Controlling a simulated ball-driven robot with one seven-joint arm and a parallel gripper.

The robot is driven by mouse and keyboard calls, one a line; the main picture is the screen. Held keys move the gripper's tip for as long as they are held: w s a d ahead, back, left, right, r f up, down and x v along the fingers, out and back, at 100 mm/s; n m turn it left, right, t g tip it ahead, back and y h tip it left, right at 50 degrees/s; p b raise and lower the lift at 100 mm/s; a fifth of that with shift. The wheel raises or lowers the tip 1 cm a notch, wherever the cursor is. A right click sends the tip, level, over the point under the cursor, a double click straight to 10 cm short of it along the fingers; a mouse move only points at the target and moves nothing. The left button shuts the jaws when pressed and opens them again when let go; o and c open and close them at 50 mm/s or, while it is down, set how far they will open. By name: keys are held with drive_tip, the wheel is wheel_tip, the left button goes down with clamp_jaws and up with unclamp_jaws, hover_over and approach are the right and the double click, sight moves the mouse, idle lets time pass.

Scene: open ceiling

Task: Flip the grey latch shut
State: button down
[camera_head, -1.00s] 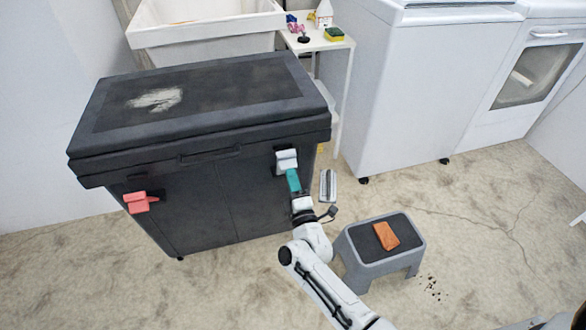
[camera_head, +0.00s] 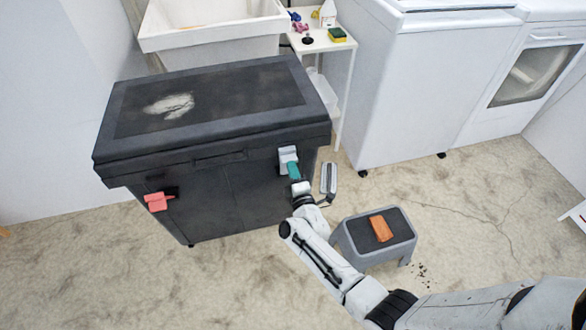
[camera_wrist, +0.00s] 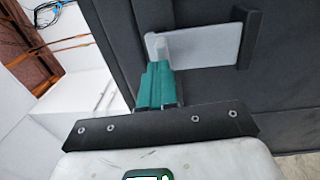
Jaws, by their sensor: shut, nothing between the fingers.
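The grey latch (camera_head: 287,155) is on the upper right of the front of a large black chest (camera_head: 225,205), just below the lid. In the wrist view the latch (camera_wrist: 205,47) is a pale grey plate lying across the dark chest wall. My gripper (camera_head: 293,168) has teal fingers and is at the latch's lower edge. In the wrist view the gripper (camera_wrist: 157,68) is shut and empty, its tips at the left end of the latch. They look in contact or very close; I cannot tell which.
A red latch (camera_head: 160,201) is on the chest's left front. A grey step stool (camera_head: 352,247) with an orange-brown block (camera_head: 381,228) stands right of the chest. A white washer (camera_head: 420,90) and a small white table (camera_head: 325,42) stand behind.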

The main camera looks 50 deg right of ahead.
drive_tip(key=shift+w+d+r, duration=0.15)
drive_tip(key=shift+w+r, duration=0.1)
drive_tip(key=shift+r, duration=0.15)
drive_tip(key=shift+s, duration=0.1)
drive_tip(key=p+v, duration=0.2)
drive_tip(key=v, duration=0.9)
drive_tip(key=shift+f, duration=0.4)
